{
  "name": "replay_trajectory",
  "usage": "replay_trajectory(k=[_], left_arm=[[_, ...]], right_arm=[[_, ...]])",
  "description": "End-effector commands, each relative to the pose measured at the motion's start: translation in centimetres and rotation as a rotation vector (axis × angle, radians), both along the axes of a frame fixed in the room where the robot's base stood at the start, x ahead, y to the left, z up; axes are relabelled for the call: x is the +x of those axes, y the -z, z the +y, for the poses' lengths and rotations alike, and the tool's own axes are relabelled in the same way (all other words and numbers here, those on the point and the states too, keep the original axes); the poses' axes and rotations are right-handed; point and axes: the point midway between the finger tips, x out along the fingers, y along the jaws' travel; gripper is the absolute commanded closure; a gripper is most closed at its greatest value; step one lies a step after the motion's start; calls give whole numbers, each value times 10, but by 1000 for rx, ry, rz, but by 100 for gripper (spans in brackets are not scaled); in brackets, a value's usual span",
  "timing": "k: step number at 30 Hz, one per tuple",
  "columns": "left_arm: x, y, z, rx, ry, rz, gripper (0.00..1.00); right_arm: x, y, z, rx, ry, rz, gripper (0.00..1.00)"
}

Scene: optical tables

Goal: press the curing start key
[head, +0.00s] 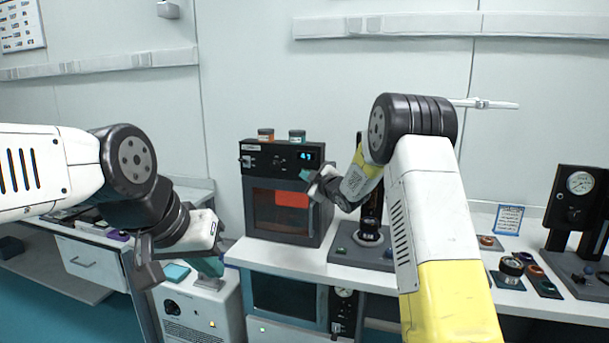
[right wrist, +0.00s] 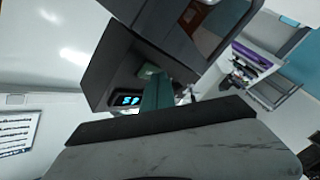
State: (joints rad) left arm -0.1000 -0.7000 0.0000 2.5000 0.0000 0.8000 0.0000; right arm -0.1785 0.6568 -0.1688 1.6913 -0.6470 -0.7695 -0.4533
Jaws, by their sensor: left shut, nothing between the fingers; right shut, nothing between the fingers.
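The dark curing oven (head: 249,206) stands on the white bench, with a control panel across the top of its front. Its lit display (head: 306,156) is at the panel's right end and shows in the right wrist view (right wrist: 126,100). My left gripper (head: 211,266) is shut and empty, low at the left.
Two small jars (head: 266,135) stand on the oven. A dark post device (head: 370,235) stands right of it, partly behind my right arm. A gauge press (head: 580,205) is far right. A white cabinet (head: 190,315) is below my left gripper.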

Motion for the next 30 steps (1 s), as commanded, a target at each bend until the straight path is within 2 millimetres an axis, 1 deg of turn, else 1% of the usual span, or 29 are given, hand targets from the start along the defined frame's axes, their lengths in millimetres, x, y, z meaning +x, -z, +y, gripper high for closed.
replay_trajectory(k=[7,17,20,30], left_arm=[[0,0,0,0,0,0,100],[0,0,0,0,0,0,100],[0,0,0,0,0,0,100],[0,0,0,0,0,0,100]], right_arm=[[-12,-1,3,-1,-1,-1,100],[-13,0,4,0,0,0,100],[-20,-1,7,2,-1,0,100],[-52,0,17,1,-1,0,100]])
